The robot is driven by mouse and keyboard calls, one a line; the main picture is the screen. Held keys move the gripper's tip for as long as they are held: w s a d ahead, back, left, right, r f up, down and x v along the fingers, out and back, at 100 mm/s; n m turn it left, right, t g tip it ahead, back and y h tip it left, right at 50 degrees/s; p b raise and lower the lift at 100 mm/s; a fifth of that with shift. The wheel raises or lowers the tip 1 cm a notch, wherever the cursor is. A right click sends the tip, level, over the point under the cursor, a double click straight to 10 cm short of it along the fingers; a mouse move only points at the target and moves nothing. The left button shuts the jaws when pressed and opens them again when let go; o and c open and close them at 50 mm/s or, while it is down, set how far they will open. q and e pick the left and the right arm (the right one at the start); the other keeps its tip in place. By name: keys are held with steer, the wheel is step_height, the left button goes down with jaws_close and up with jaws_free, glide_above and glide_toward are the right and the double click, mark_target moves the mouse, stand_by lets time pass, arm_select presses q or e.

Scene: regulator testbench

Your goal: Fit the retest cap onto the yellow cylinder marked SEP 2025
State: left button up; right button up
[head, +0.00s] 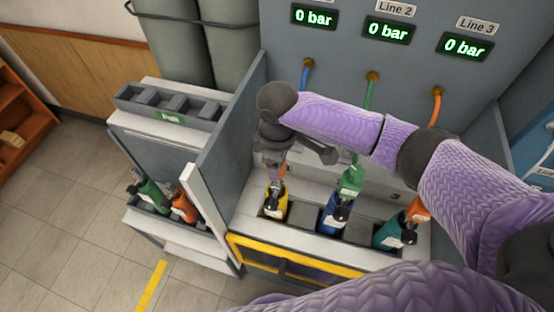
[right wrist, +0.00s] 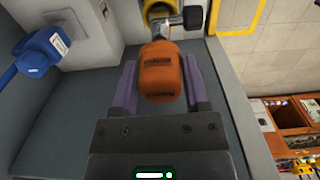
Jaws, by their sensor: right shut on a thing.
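The yellow cylinder (head: 276,203) stands upright in the left slot of the bench, with a dark valve on top and a pale label too small to read. My right gripper (head: 281,167) is just above it, shut on an orange cap. In the right wrist view the orange cap (right wrist: 161,72) sits between the two fingers of my right gripper (right wrist: 161,88). Its far end is at the silver valve outlet of the yellow cylinder (right wrist: 158,8), with a black knob beside it. Whether cap and valve touch, I cannot tell. My left gripper is out of view.
A blue cylinder (head: 334,218) with a green connector (head: 351,180) and a teal cylinder (head: 394,234) with an orange connector (head: 419,210) stand to the right. A grey partition (head: 232,140) rises to the left.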

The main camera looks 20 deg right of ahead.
steer(key=shift+f+b, duration=0.65)
steer(key=shift+f, duration=0.15)
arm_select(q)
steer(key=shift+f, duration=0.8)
arm_select(e)
steer(key=shift+r, duration=0.15)
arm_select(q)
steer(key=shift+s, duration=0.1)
arm_select(e)
steer(key=shift+p, duration=0.65)
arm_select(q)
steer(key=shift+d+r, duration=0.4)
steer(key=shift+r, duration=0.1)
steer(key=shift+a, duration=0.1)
